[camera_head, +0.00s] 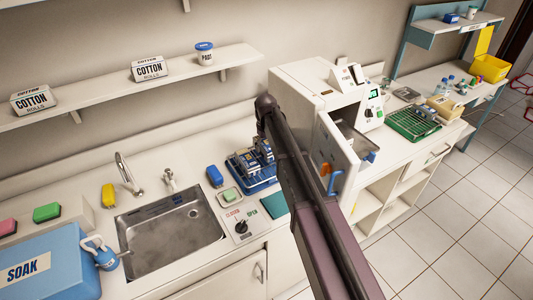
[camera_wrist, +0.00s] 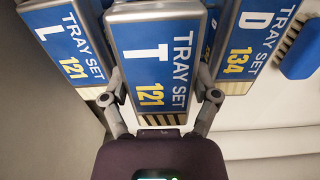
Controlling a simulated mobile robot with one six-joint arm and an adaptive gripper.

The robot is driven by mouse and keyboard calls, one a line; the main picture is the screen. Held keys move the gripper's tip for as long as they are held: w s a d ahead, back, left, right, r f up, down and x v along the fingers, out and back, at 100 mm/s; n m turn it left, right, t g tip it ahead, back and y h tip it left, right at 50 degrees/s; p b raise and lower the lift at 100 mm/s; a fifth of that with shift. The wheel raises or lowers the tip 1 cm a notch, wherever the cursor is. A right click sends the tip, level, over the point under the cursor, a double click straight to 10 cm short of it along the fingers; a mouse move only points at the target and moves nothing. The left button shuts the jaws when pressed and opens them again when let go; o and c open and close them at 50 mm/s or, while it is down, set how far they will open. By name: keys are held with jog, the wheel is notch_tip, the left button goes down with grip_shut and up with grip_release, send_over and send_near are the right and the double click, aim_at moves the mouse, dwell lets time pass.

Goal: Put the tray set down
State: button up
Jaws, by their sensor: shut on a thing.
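In the wrist view my gripper (camera_wrist: 162,97) has one finger on each side of a tray set with a blue label reading T 121 (camera_wrist: 155,50), and is shut on it. A tray set labelled L 121 (camera_wrist: 66,42) is close on its left, and one labelled D 134 (camera_wrist: 252,40) is close on its right. In the head view, blue-labelled tray sets (camera_head: 246,160) are at a blue rack (camera_head: 236,178) right of the sink. My arm crosses in front, and I cannot make out my gripper there. Whether the held set is lifted is unclear.
The sink (camera_head: 170,235) is left of the rack, with a blue SOAK box (camera_head: 45,265) further left. A control panel with a knob (camera_head: 238,224) and a teal pad (camera_head: 274,205) lie in front of the rack. An open white sterilizer (camera_head: 305,85) stands to the right, beyond it a green rack (camera_head: 412,124).

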aim_at(266, 143)
jog(key=shift+f+b, duration=1.45)
jog(key=shift+f, duration=0.3)
jog(key=shift+f, duration=0.15)
jog(key=o, duration=1.2)
jog(key=shift+c, duration=0.2)
jog(key=shift+r, duration=0.2)
notch_tip(266, 143, up, 12)
jog(key=p, duration=1.2)
